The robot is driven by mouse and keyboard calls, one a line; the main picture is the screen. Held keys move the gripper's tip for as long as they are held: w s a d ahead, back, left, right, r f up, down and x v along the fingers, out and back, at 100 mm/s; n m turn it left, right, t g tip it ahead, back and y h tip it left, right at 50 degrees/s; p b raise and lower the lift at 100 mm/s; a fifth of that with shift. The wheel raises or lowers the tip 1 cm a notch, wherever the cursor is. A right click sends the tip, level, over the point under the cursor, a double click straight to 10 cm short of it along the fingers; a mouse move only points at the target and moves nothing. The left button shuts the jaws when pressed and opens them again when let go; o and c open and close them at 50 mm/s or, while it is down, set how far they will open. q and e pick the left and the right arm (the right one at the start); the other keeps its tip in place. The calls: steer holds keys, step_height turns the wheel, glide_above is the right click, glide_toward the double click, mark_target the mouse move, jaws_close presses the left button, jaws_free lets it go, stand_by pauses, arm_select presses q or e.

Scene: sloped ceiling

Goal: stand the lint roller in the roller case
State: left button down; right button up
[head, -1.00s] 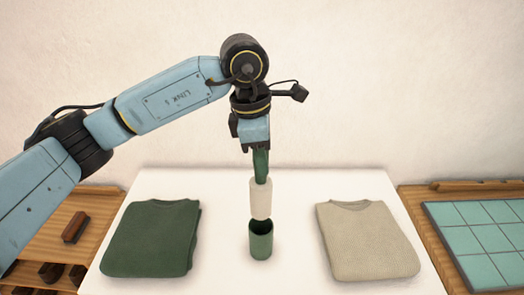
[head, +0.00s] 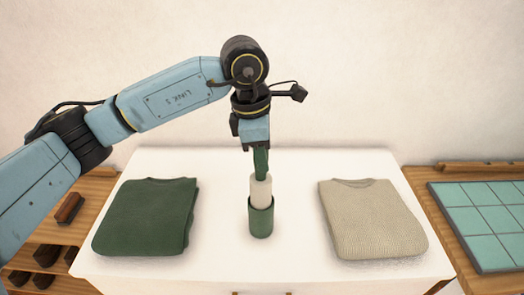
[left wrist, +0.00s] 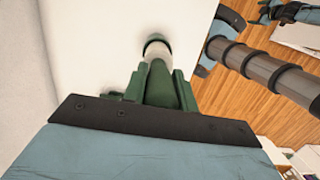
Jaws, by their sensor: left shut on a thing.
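My left gripper (head: 258,148) is shut on the green handle of the lint roller (head: 261,188), which hangs upright with its white roller end down. The green roller case (head: 261,222) stands upright on the white table, right below the gripper. The lower part of the white roller is hidden behind the case's front rim, so it appears to be inside the case mouth. In the left wrist view the gripper (left wrist: 161,85) flanks the handle, and the white roller (left wrist: 159,54) meets the dark round rim of the case (left wrist: 154,40). My right gripper is not in view.
A folded green sweater (head: 147,217) lies left of the case and a folded beige sweater (head: 372,220) lies right of it on the white table (head: 300,260). Clear tabletop separates them from the case. Wooden side surfaces hold brushes (head: 69,208) and a teal gridded mat (head: 485,222).

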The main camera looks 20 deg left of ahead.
arm_select(q)
steer(key=shift+f+b, duration=1.65)
steer(key=shift+f, duration=0.5)
steer(key=c, duration=1)
jaws_free()
steer(key=shift+c, duration=0.2)
step_height(320, 180, up, 13)
steer(key=a, duration=0.2)
steer(key=shift+s+r+b, duration=0.15)
steer(key=shift+s+b, duration=0.1)
steer(key=shift+b, duration=0.15)
